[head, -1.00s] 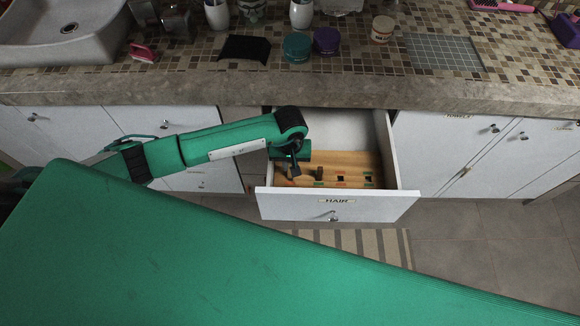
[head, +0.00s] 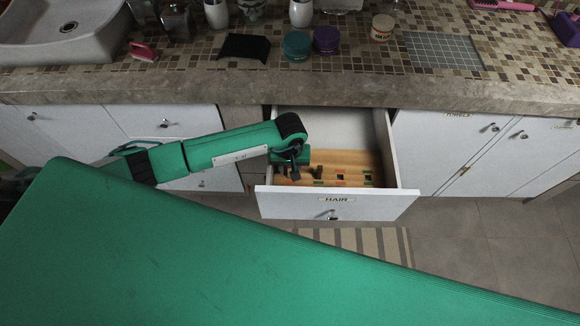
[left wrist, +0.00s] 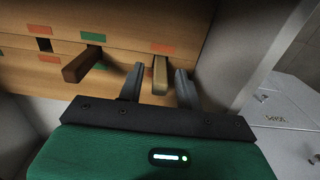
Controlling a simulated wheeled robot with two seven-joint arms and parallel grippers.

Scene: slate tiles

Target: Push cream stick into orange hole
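The cream stick (left wrist: 160,76) stands out of a wooden board (left wrist: 120,53) in the left wrist view. Its base is at a spot with an orange patch (left wrist: 163,48) beside it; how deep it sits cannot be told. My left gripper (left wrist: 160,72) is open, with one finger on each side of the stick and a visible gap to each. In the head view my left gripper (head: 291,168) is inside the open drawer over the board (head: 350,161). A brown stick (left wrist: 82,64) stands by a green patch (left wrist: 93,37). My right gripper is not in view.
The drawer front (head: 335,204), labelled HAIR, and its side walls enclose the board. An empty dark hole (left wrist: 44,44) lies between orange patches at the left. The stone counter (head: 330,92) overhangs behind. Tubs and cups stand on it.

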